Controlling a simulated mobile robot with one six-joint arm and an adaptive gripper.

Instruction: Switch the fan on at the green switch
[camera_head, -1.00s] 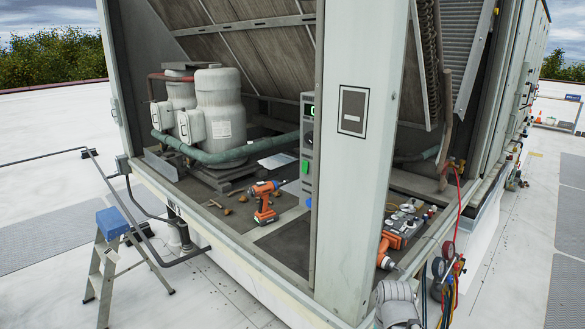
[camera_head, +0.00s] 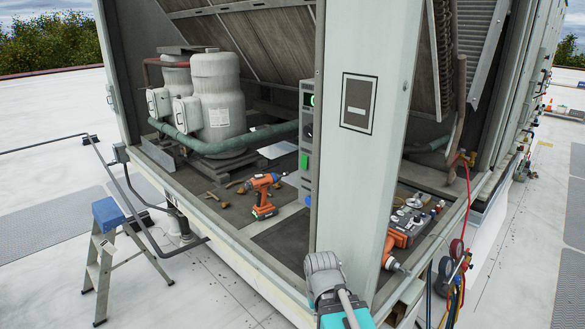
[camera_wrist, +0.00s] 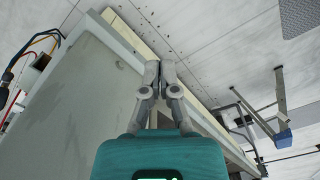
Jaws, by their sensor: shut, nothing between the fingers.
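The green switch (camera_head: 304,161) is on a narrow grey control panel (camera_head: 306,130) behind the left edge of the white corner post. A round dark knob and a small green display show above it on the panel, partly cut off by the post. My arm comes up from the bottom of the head view, in front of the post's foot and below the panel; the fingers are not clear there. In the wrist view my gripper (camera_wrist: 153,75) is shut and empty, its fingers together, with the post beside it on the left. The switch is not visible in the wrist view.
The corner post (camera_head: 362,150) stands between my arm and part of the panel. An orange drill (camera_head: 264,195) stands on the cooler floor left of the panel. A second orange tool (camera_head: 395,245) lies right of the post. A stepladder (camera_head: 108,245) stands at left; gauges and hoses hang at right.

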